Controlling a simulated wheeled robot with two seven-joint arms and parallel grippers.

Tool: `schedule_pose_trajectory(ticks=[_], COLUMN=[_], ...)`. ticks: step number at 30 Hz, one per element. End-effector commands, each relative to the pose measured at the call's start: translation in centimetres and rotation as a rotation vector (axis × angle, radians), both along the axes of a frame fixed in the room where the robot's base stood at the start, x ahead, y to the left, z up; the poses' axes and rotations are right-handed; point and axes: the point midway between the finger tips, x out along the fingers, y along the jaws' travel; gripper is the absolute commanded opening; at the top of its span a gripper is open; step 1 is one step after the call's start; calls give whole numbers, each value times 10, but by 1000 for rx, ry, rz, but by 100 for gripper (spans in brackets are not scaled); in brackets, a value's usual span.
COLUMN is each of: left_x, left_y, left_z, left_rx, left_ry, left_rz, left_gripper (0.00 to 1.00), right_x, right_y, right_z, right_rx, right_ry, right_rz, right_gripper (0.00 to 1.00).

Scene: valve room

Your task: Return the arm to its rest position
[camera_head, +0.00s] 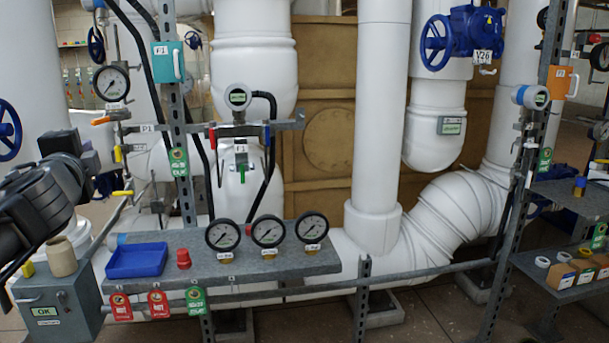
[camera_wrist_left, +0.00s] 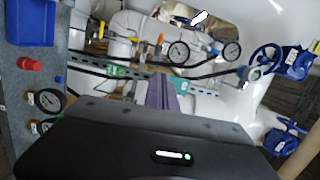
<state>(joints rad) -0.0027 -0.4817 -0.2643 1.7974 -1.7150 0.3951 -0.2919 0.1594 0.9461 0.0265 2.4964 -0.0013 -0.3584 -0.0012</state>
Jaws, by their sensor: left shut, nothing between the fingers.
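My left arm (camera_head: 35,205) comes in from the left edge of the head view, raised over the grey box at the front left. My left gripper (camera_head: 84,150) is in front of the pipework near the P1 label, apart from the shelf. In the left wrist view the gripper (camera_wrist_left: 162,92) has its fingers together with nothing between them. It points at pipes and gauges. My right gripper is not in view.
A grey shelf (camera_head: 205,268) holds a blue tray (camera_head: 137,260), a red part (camera_head: 183,258) and three gauges (camera_head: 268,231). A grey box (camera_head: 60,307) with a beige cup (camera_head: 62,256) stands below my left arm. White pipes (camera_head: 378,110) and a metal upright (camera_head: 181,150) stand behind.

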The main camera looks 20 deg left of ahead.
Motion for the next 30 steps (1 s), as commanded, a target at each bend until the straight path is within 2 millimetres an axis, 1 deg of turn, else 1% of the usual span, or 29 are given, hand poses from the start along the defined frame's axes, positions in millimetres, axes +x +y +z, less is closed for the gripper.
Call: schedule_pose_trajectory(ticks=[7,11,14,17,20,23,24,26,27,29,30], left_x=[25,45,65,87,112,138,147,158,162,165,164], left_y=[-32,-55,-78,-105,-140,-185,-205,-234,-253,-280,-297], left_z=[-22,-42,-63,-90,-128,-184,-210,-250,-277,-320,-349], left_rx=[-166,-260,-347,-448,-579,-754,-833,-955,-1035,-1157,-1235], left_ry=[-68,-82,-83,-76,-56,-19,-2,27,48,81,102], left_rz=[-126,-195,-253,-311,-371,-422,-436,-444,-441,-422,-400], left_gripper=[0,0,0,0,0,0,0,0,0,0,0], right_x=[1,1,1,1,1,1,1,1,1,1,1], right_y=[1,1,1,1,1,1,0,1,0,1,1], right_z=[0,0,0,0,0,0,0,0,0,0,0], right_rx=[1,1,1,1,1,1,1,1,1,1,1], right_ry=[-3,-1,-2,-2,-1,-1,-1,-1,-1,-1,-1], right_rz=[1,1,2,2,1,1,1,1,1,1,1], right_gripper=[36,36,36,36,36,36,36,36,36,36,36])
